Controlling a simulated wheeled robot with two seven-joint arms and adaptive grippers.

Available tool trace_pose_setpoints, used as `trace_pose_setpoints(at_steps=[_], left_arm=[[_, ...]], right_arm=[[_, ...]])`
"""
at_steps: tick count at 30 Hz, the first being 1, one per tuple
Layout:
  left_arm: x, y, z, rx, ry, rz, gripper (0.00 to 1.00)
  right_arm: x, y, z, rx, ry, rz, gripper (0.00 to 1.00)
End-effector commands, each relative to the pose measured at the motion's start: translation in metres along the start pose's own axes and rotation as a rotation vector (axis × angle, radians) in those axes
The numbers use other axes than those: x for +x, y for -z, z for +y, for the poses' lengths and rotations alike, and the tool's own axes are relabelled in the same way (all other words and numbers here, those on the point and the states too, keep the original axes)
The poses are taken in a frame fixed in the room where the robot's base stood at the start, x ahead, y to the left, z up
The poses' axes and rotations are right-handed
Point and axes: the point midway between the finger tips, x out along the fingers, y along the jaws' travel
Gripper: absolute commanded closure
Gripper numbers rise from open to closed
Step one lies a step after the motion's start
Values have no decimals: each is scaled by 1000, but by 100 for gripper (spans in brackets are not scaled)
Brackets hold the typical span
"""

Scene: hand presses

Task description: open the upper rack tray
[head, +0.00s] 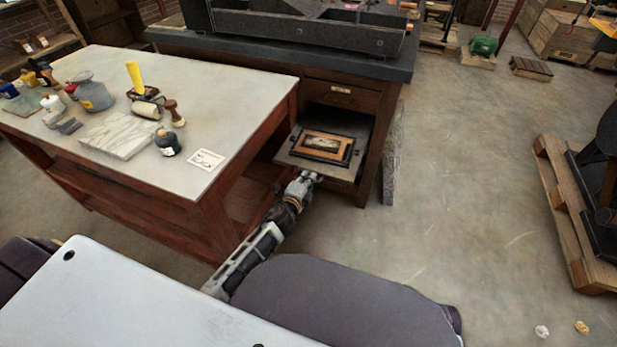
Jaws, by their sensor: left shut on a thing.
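The upper rack tray (293,156) is a flat grey tray in the dark wooden cabinet under the press bench. It sticks out of its opening toward me. A dark-framed plate with an orange-brown border (322,143) lies on it. My left gripper (309,178) is at the tray's front edge and is shut on it; the fingertips are small and partly hidden at the edge. My left arm reaches up to it past the right end of the worktable. My right gripper is not in view.
The worktable (235,84) with inking tools, bottles and a marble slab stands close left of my arm. A closed drawer (342,93) sits above the tray. A grey slab (393,155) leans at the cabinet's right side. Open floor lies right, before a pallet (562,205).

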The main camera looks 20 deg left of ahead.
Motion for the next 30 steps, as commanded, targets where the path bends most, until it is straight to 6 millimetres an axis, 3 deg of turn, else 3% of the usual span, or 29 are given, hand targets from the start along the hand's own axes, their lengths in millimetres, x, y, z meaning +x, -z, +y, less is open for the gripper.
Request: trace_pose_setpoints(at_steps=[5,6,10,22,30], left_arm=[[0,0,1,0,-2,-1,100],[0,0,1,0,-2,-1,89],[0,0,1,0,-1,-1,72],[-1,0,0,0,-1,0,72],[-12,0,1,0,-1,0,72]], right_arm=[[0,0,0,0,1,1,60],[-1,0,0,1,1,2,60],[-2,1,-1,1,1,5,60],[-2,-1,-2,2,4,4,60],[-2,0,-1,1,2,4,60]])
